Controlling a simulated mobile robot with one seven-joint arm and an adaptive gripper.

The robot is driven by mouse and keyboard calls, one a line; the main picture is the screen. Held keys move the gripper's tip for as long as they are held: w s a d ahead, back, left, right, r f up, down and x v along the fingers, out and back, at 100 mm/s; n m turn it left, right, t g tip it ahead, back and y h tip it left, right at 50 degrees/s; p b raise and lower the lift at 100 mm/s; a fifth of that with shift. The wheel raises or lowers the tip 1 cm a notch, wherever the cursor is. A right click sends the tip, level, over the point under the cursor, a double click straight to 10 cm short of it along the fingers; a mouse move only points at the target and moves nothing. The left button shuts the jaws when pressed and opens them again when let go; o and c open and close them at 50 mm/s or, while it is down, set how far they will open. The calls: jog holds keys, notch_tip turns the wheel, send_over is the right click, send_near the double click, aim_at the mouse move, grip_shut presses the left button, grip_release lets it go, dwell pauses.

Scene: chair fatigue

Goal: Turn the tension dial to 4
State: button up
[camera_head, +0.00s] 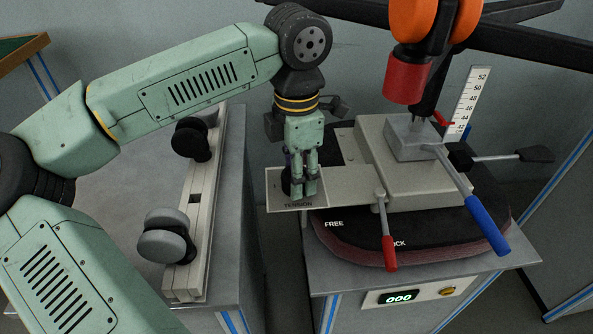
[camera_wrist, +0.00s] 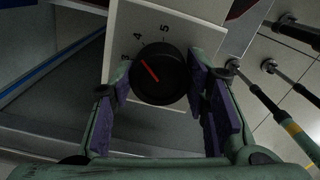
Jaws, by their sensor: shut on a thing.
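The tension dial (camera_wrist: 160,76) is a round black knob with a red pointer line, on a pale plate (camera_wrist: 118,22) marked 3, 4 and 5 in the wrist view. The pointer is tilted up and left, between the 3 and the 4, seemingly nearer the 4. My gripper (camera_wrist: 163,84) has its purple-padded fingers on either side of the dial, shut on it. In the head view my gripper (camera_head: 304,188) points down over the plate labelled TENSION (camera_head: 327,201), and its fingers hide much of the dial (camera_head: 286,186).
Right of the dial are a red-tipped lever (camera_head: 389,250) by FREE and LOCK labels and a blue-handled lever (camera_head: 487,226). An orange and red post (camera_head: 404,78) stands above the mechanism. A counter (camera_head: 399,297) shows 000.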

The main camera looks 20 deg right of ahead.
jog(key=shift+d, duration=0.1)
jog(key=o, duration=1.1)
jog(key=shift+o, duration=0.2)
notch_tip(320, 180, up, 12)
